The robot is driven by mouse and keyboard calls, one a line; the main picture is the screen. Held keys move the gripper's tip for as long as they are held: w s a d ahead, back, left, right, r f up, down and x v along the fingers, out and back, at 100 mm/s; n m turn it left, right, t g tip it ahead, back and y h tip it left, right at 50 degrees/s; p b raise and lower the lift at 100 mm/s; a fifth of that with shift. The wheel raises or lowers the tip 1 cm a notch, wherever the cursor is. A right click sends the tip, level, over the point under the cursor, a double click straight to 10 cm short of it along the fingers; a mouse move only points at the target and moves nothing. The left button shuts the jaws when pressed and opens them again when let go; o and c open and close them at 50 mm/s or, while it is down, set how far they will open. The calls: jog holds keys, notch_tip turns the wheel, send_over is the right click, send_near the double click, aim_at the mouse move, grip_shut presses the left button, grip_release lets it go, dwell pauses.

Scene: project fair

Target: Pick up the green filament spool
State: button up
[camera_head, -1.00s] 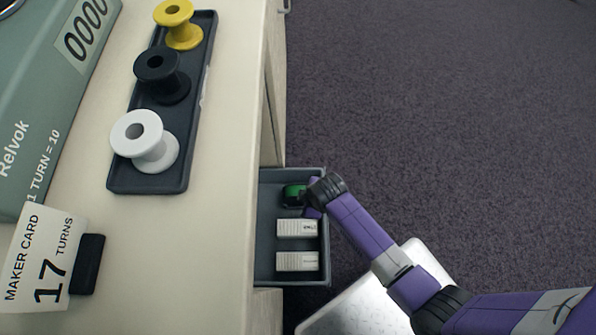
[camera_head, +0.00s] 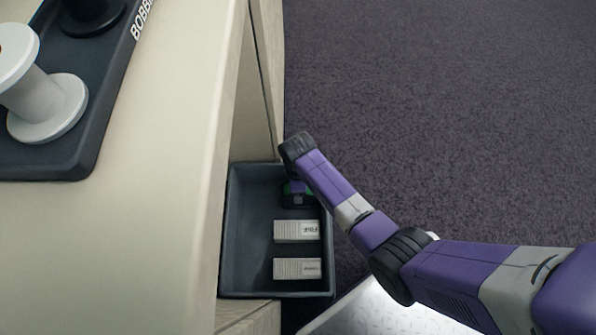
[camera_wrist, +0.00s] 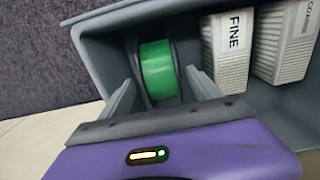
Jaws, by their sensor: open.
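The green filament spool (camera_wrist: 158,70) sits in the open grey drawer (camera_head: 248,240), at its far end, with dark flanges on both sides of the green winding. In the wrist view my gripper (camera_wrist: 162,88) is open, with one finger on each side of the spool. I cannot tell whether the fingers touch it. In the head view my arm covers most of the spool, and only a bit of green (camera_head: 287,188) shows.
Two white blocks lie in the drawer beside the spool, one marked FINE (camera_wrist: 228,48) and another (camera_wrist: 285,40). The drawer walls are close around the gripper. The counter (camera_head: 150,220) above carries a bobbin tray (camera_head: 75,165) with a white bobbin (camera_head: 45,105) and a black one (camera_head: 95,12).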

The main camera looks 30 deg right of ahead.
notch_tip(320, 180, down, 4)
jog(key=shift+s+r+b, duration=0.1)
jog(key=shift+r+b, duration=0.05)
jog(key=shift+b, duration=0.8)
jog(key=shift+r, duration=0.1)
grip_shut()
